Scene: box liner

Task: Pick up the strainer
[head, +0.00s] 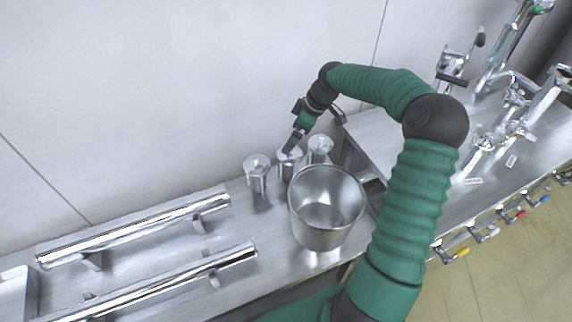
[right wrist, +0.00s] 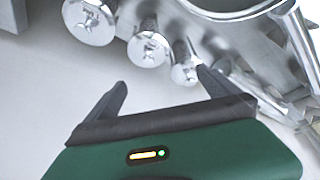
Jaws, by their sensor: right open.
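No mesh or holes show, so I cannot tell which metal vessel is the strainer. Three small shiny metal canisters with knobbed ends stand in a row by the wall: a left one (head: 257,174), a middle one (head: 289,163) and a right one (head: 320,149). My right gripper (head: 303,138) is over the middle and right canisters, partly covering the middle one. In the right wrist view, its two dark fingers (right wrist: 160,78) are spread with nothing between them. The canister ends, such as the near one (right wrist: 90,22), show beyond the fingertips. My left gripper is out of view.
A large open metal bucket (head: 325,233) stands in front of the canisters. Two long metal rails (head: 135,230) on brackets lie to the left. Taps (head: 500,125) rise from the counter at right. Coloured valve handles line its front edge. The wall is close behind.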

